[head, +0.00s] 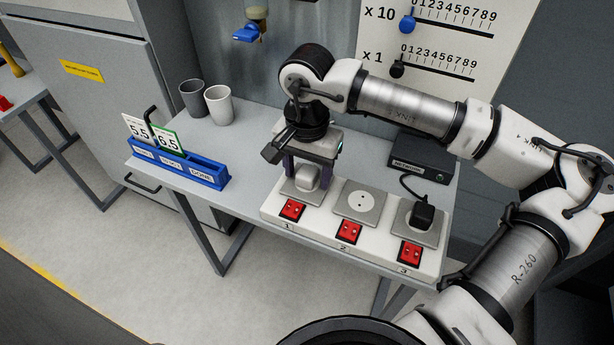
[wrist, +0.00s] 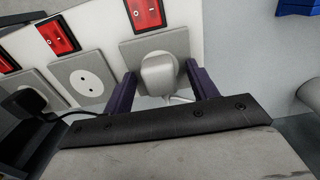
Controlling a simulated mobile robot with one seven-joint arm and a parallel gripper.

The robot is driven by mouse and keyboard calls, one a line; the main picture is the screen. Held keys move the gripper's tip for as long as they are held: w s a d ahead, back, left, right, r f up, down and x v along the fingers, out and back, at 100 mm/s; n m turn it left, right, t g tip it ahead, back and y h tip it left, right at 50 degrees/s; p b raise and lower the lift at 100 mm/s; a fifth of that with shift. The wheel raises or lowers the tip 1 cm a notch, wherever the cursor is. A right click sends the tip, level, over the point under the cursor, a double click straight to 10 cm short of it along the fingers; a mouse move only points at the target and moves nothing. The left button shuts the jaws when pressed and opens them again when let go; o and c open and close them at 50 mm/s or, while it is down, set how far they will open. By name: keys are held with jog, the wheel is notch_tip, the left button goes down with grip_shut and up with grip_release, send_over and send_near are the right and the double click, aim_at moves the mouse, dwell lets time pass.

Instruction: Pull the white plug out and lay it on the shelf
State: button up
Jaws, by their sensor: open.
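The white plug (head: 306,177) sits in socket 1, the leftmost outlet of the white socket strip (head: 272,208). It also shows in the wrist view (wrist: 158,75), with a white cord at its base. My gripper (head: 303,180) is above and around the plug, pointing down. In the wrist view its two dark fingers (wrist: 163,88) stand apart, one on each side of the plug, with visible gaps. The grey shelf (head: 238,143) carries the strip and has bare surface to the left of it.
A black plug (head: 422,215) sits in socket 3; socket 2 (head: 359,201) is empty. Red switches (head: 349,232) line the strip's front. A blue card holder (head: 180,167), two cups (head: 218,105) and a black box (head: 421,158) stand on the shelf. A wall panel (head: 450,28) rises behind.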

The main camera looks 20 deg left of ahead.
aim_at(307, 171)
jog(key=shift+c, duration=0.2)
grip_shut()
jog(key=shift+r, duration=0.15)
jog(key=shift+r+p, duration=1.3)
jog(key=shift+r, duration=1.6)
